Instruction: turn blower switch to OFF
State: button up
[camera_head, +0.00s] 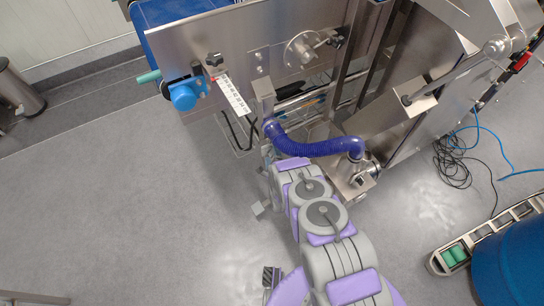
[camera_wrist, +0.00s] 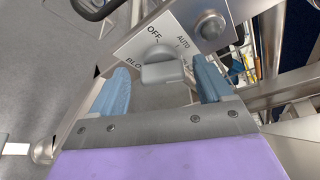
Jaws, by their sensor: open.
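The blower switch (camera_wrist: 161,68) is a grey rotary knob on a light metal plate (camera_wrist: 130,48) in the wrist view. The plate carries the words OFF and AUTO, and a word starting "BLO" that is partly cut off from view. OFF is at the upper left of the knob and AUTO at the upper right. Which mark the knob points to is hard to tell. My gripper (camera_wrist: 164,80) is open, with one blue-grey finger on each side of the knob. Gaps show between the fingers and the knob. In the head view the switch is not clearly visible.
A round metal button or fitting (camera_wrist: 211,25) sits right of the knob. In the head view, a blue corrugated hose (camera_head: 315,148) curves close above my arm, beside the steel machine (camera_head: 255,40). Loose cables (camera_head: 455,165) lie at right.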

jog(key=p+v, duration=0.3)
jog(key=v, duration=1.4)
jog(key=shift+s+f, duration=0.1)
